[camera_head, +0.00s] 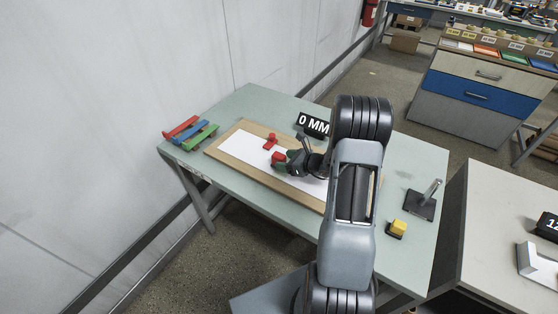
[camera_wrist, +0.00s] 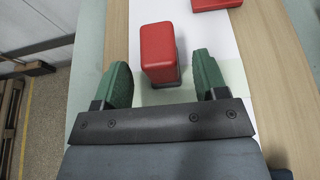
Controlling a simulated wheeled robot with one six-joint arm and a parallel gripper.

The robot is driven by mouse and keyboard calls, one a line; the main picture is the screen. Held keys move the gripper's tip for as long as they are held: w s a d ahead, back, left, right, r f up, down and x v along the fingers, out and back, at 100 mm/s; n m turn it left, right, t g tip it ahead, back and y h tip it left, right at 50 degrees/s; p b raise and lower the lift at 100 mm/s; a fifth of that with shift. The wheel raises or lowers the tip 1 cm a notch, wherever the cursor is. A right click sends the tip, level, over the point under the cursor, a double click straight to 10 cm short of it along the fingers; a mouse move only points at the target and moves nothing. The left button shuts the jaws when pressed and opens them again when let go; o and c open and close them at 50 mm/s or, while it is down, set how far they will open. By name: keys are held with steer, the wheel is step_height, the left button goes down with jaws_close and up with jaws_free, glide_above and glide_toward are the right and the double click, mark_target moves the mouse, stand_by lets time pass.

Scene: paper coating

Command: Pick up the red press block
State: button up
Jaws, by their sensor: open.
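A red block (camera_wrist: 159,48) with a dark base stands on the white paper (camera_wrist: 216,40) in the wrist view. In the head view this red block (camera_head: 278,157) shows at my gripper's tip. My gripper (camera_head: 287,163) reaches in over the board from the right. Its two green fingers (camera_wrist: 163,75) are apart, one to each side of the block's near end, with gaps on both sides. A second red piece (camera_head: 271,141) lies just beyond on the paper; its edge (camera_wrist: 214,4) also shows at the top of the wrist view. I cannot tell which red piece is the press block.
The paper lies on a wooden board (camera_head: 222,146) on a pale green table (camera_head: 256,98). Red, blue and green bars (camera_head: 194,131) sit at the left end. A "0 MM" display (camera_head: 314,125) stands behind. A yellow block (camera_head: 398,226) and a metal stand (camera_head: 423,205) are at the right.

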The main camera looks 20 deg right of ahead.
mark_target(285, 160)
steer(key=shift+p+x, duration=0.35)
steer(key=shift+x, duration=1.5)
steer(key=c, duration=1.1)
